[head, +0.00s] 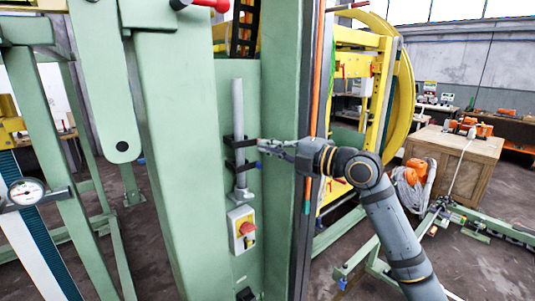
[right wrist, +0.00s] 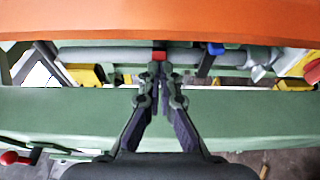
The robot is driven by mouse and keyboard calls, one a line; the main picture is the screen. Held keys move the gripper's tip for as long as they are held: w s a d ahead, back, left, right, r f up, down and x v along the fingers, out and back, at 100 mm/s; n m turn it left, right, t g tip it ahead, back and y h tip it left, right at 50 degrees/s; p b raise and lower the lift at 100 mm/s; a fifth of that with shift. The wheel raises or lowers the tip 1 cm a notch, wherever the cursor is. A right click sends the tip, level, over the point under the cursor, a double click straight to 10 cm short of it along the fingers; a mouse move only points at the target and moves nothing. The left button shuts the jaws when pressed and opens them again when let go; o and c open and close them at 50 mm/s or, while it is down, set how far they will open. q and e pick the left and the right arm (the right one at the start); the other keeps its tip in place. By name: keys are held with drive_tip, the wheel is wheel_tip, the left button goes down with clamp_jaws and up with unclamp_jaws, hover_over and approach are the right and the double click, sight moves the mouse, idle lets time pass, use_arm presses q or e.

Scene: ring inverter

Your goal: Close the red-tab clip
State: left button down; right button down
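The red tab (right wrist: 160,57) of a dark clip shows on a grey pipe (right wrist: 105,54) in the right wrist view. In the head view the pipe (head: 238,120) stands upright on the green machine, with two dark clips on it, an upper one (head: 240,142) and a lower one (head: 238,164). My right gripper (head: 262,147) reaches in from the right, close to the clips. In the right wrist view its fingertips (right wrist: 160,72) meet just in front of the red tab and look shut. Whether they touch or hold part of the clip is hidden. My left gripper is out of view.
A red and yellow switch box (head: 242,230) sits below the clips. A blue tab (right wrist: 215,48) lies further along the pipe. An orange vertical strip (head: 317,80) runs beside my right wrist. A wooden crate (head: 470,170) stands behind on the right.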

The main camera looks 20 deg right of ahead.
drive_tip(key=shift+w+d, duration=0.15)
drive_tip(key=shift+w, duration=0.3)
idle(0.4)
wheel_tip(320, 180, up, 10)
idle(0.4)
